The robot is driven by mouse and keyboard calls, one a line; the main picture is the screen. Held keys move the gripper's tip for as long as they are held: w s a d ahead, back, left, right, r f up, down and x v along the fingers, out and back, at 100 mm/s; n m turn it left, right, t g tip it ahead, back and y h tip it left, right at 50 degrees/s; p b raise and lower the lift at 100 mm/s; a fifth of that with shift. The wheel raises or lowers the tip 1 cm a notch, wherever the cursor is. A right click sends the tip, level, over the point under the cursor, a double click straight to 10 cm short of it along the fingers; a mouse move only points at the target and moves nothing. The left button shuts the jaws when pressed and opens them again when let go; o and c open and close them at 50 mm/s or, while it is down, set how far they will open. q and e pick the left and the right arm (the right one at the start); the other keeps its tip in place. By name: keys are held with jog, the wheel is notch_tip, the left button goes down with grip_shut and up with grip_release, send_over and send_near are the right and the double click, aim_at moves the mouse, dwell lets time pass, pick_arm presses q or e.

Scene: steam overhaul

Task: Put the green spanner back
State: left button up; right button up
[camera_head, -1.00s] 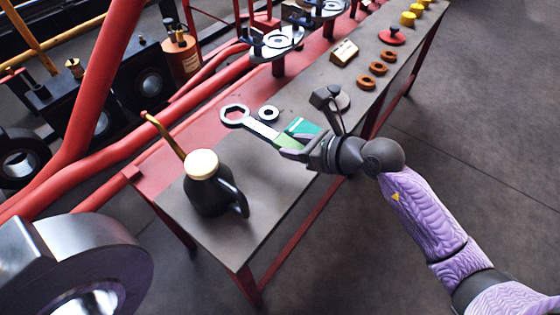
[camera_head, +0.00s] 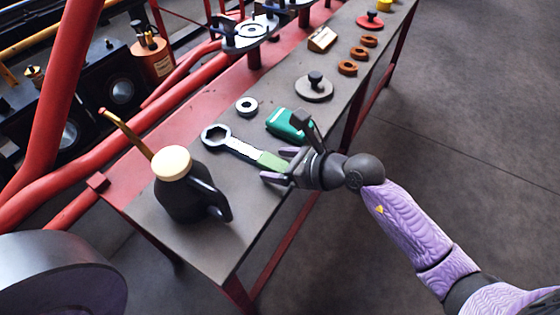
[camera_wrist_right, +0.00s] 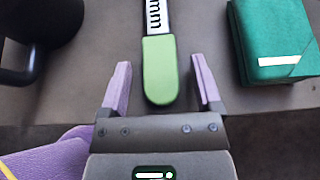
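The green spanner (camera_head: 238,147) has a grey ring head and shaft and a light green handle. It appears to lie on the grey bench top (camera_head: 240,232), head towards the oil can and handle towards my right gripper (camera_head: 277,164). In the right wrist view the green handle (camera_wrist_right: 160,72) reaches between the two purple fingertips of the gripper (camera_wrist_right: 161,80), with a gap on each side. The right gripper is open and not holding it. My left gripper is not in view.
A black oil can (camera_head: 185,195) with a cream lid stands left of the spanner. A dark green box (camera_head: 284,123) lies close beyond the handle. A steel ring (camera_head: 246,106), a grey knobbed disc (camera_head: 314,88) and brown rings (camera_head: 348,68) sit further along the bench.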

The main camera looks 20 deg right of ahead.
jog(key=p+v, duration=0.6)
jog(key=v, duration=0.6)
jog(key=s+d+f+m+h, duration=0.2)
jog(key=s+f+m, duration=0.2)
jog(key=f+m, duration=0.45)
jog(key=s+d+f+m+g+h, duration=0.1)
jog(key=s+d+f+m+h, duration=0.2)
jog(key=s+f+m, duration=0.35)
jog(key=s+d+f+m+h, duration=0.2)
jog(key=f+m, duration=0.7)
jog(key=m, duration=0.2)
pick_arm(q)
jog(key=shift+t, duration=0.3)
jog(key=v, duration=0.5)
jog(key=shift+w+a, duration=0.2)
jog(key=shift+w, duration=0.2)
pick_arm(e)
jog(key=s+a+f+m+g, duration=0.1)
jog(key=s+m, duration=0.4)
jog(key=s, duration=0.5)
jog(key=s+a+f+m+g+h, duration=0.1)
jog(key=s+f+m+g, duration=0.3)
jog(key=s, duration=0.7)
jog(key=s+a+f+m+g, duration=0.3)
jog(key=s+m+g, duration=0.3)
jog(key=s, duration=0.5)
jog(key=shift+f+h, duration=0.2)
jog(key=shift+h, duration=0.1)
